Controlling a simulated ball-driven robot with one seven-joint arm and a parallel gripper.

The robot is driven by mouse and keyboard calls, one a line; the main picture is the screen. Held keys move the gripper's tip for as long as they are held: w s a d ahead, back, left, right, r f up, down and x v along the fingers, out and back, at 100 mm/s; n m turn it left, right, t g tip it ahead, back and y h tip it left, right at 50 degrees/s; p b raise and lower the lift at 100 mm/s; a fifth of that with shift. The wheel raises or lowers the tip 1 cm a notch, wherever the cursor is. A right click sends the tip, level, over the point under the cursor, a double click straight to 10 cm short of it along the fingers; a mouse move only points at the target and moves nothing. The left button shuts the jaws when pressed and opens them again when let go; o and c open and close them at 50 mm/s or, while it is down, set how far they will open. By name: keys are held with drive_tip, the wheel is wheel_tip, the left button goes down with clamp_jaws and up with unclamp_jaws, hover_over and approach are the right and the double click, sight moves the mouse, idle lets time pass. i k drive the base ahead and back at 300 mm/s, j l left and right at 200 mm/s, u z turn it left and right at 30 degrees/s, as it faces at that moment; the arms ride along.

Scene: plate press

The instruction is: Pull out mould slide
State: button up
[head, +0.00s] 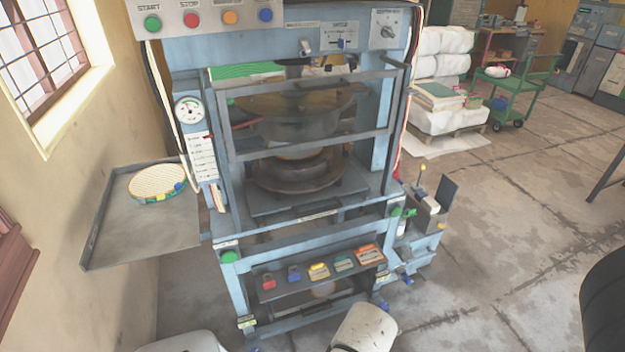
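The blue plate press (222,290) stands in the middle of the head view, facing me. Inside it, a dark round mould (297,178) sits on a flat grey plate (265,205), which looks like the mould slide, within the frame. A grey-framed see-through guard (232,148) hangs in front of the upper part of the press opening and covers the upper mould. Below the guard, the lower mould and the plate's front edge show. My gripper is not recognisable in this view.
A side tray (130,240) at left holds a round patterned plate (157,182). A lower shelf (300,287) carries several coloured small items. A START/STOP button panel (210,18) is on top. A green cart (515,95) and stacked white sacks (440,65) stand behind right.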

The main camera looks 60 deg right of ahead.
sight(276, 185)
drive_tip(key=z, duration=1.1)
drive_tip(key=j+u, duration=0.15)
drive_tip(key=j, duration=0.2)
drive_tip(key=i+j+u, duration=0.15)
drive_tip(key=j, duration=0.2)
